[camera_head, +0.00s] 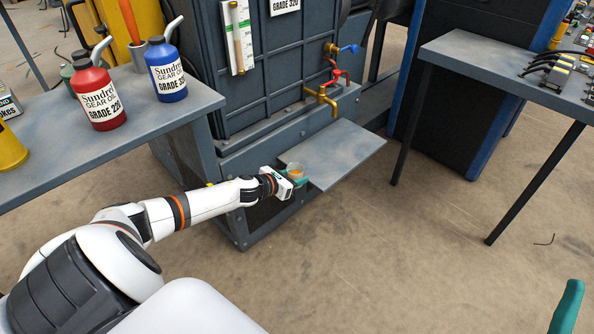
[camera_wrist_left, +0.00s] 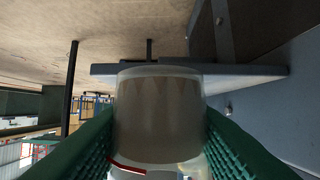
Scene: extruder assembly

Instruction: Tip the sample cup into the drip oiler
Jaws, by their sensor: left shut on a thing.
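The sample cup is a small translucent cup (camera_head: 296,171) with a little amber showing in it. My left gripper (camera_head: 293,176) is shut on it, just at the near left edge of a grey shelf on the machine. In the left wrist view the cup (camera_wrist_left: 158,115) sits between the two green finger pads, with a red line near its lower edge. I cannot pick out a drip oiler for certain. A teal finger, apparently of my right gripper (camera_head: 567,307), shows at the lower right; its other finger is out of view.
The grey shelf (camera_head: 340,158) is otherwise bare, below brass taps (camera_head: 322,97) with red and blue handles. A left bench (camera_head: 150,115) holds a red oil bottle (camera_head: 97,97) and a blue one (camera_head: 167,72). A right table (camera_head: 480,60) carries small parts. The floor between is mostly clear.

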